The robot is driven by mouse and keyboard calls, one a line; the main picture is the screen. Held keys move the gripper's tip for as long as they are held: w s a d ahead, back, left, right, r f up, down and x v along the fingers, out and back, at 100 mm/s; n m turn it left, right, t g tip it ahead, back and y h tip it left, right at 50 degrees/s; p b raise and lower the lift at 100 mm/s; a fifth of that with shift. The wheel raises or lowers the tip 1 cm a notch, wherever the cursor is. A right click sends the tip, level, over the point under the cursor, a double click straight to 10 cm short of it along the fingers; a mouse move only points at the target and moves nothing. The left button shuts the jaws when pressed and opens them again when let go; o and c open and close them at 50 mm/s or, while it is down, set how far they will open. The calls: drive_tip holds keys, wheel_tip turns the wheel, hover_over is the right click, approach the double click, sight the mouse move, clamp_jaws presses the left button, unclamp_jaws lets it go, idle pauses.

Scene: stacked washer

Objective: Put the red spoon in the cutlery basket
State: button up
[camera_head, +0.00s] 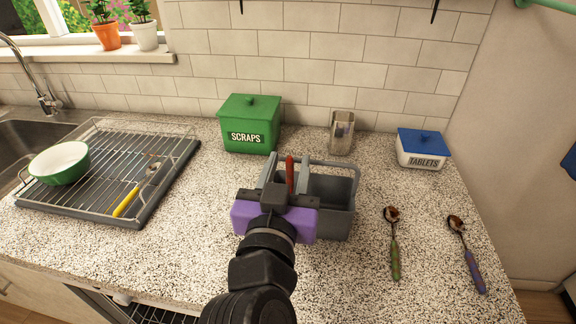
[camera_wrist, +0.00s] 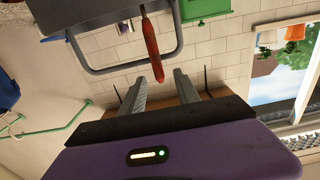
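The grey cutlery basket (camera_head: 338,222) stands on the speckled counter, partly hidden behind my gripper. A red handle, apparently the red spoon (camera_head: 289,172), stands nearly upright at the basket; its lower end is hidden. In the wrist view, which is upside down, the red spoon (camera_wrist: 152,52) reaches out of the basket (camera_wrist: 92,13), beside its looped carrying handle. My gripper (camera_head: 287,166) is open, its fingers on either side of the red handle in the head view. In the wrist view, a gap shows between the red handle and each finger of the gripper (camera_wrist: 159,76).
A green scraps box (camera_head: 249,112), a utensil holder (camera_head: 342,132) and a tablets box (camera_head: 423,147) stand behind. A drying rack (camera_head: 165,172) with a bowl (camera_head: 60,163) is left.

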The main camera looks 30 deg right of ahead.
drive_tip(key=b+v, duration=0.1)
drive_tip(key=v, duration=0.6)
drive_tip(key=shift+s+a+b, duration=0.2)
drive_tip(key=shift+s+b, duration=0.1)
drive_tip(key=shift+s, duration=0.05)
idle(0.7)
